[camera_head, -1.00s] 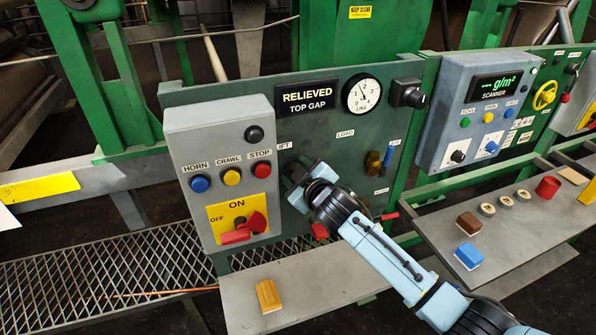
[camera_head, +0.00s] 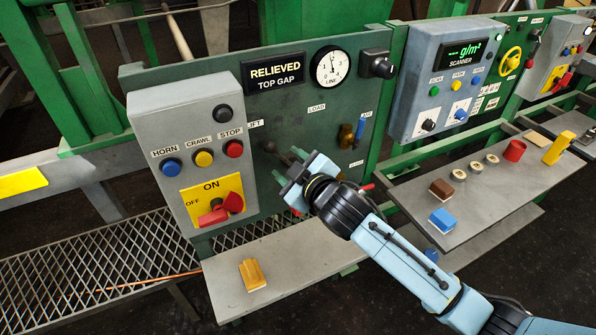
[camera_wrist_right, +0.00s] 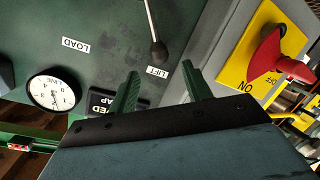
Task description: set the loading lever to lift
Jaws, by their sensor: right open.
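The loading lever (camera_head: 268,146) is a thin rod with a dark ball knob on the green panel, its knob close below the partly covered LIFT label (camera_head: 255,124). In the right wrist view the lever (camera_wrist_right: 158,52) has its knob beside the LIFT label (camera_wrist_right: 157,72), away from the LOAD label (camera_wrist_right: 76,45). My right gripper (camera_head: 287,170) is open and empty, just to the lower right of the knob and apart from it. Its two green fingers (camera_wrist_right: 160,88) show in the wrist view with nothing between them. The display (camera_head: 275,77) reads RELIEVED, TOP GAP. My left gripper is not in view.
A grey switch box (camera_head: 190,130) with buttons and a red rotary switch juts out left of the lever. A round gauge (camera_head: 332,68) sits above. A shelf (camera_head: 290,285) with a yellow block (camera_head: 252,275) lies below. A scanner box (camera_head: 450,70) stands at the right.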

